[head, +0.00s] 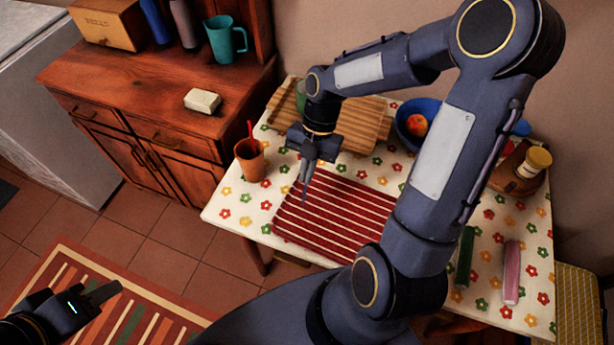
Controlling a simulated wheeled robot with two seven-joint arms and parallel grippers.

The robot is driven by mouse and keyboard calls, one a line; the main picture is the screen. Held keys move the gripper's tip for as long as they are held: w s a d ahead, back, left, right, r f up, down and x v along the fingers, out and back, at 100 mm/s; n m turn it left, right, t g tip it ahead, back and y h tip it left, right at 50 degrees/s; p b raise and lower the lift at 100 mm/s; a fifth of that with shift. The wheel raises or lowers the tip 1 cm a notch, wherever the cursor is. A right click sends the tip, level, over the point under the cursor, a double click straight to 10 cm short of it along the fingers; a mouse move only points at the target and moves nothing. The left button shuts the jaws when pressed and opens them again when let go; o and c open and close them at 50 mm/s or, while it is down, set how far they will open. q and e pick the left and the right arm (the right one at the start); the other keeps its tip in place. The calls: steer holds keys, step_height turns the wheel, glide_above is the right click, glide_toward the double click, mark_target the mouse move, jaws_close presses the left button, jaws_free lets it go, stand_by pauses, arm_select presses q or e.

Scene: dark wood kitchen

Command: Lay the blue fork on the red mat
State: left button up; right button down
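The red mat (338,218) with pale stripes lies flat on the flowered table. My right gripper (306,176) points down over the mat's far left part. A thin blue-grey piece, which looks like the blue fork (304,191), sticks down from between its fingers, close above or touching the mat; I cannot tell which. The fork's upper part is hidden by the fingers. My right arm covers the mat's right edge. My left gripper (104,294) is low at the left, over the floor rug, away from the table; its finger opening is not clear.
An orange cup (250,163) with a red utensil stands left of the mat. Behind are a wooden board (362,122) and a blue bowl (403,131) with fruit. A green item (465,258) and a pink item (511,272) lie at the right. A wooden cabinet (150,90) stands left.

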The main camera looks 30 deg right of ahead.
steer(key=shift+f, duration=0.2)
steer(key=shift+f, duration=0.1)
steer(key=c, duration=1.7)
jaws_free()
steer(key=v, duration=1.1)
steer(key=s+a+m+t, duration=0.1)
steer(key=s+m+t, duration=0.1)
steer(key=s+m, duration=0.3)
steer(key=s+a+r+m+t, duration=0.1)
steer(key=s+a+m+t, duration=0.1)
steer(key=m, duration=1.1)
steer(key=s+a+r+m+t, duration=0.1)
steer(key=s+m+t, duration=0.3)
steer(key=s+m, duration=0.3)
steer(key=shift+s+a+r+m, duration=0.1)
steer(key=shift+s+m, duration=0.05)
steer(key=shift+m, duration=0.6)
steer(key=shift+s+a+r+m, duration=0.1)
steer(key=shift+s+m, duration=0.05)
steer(key=shift+m, duration=0.6)
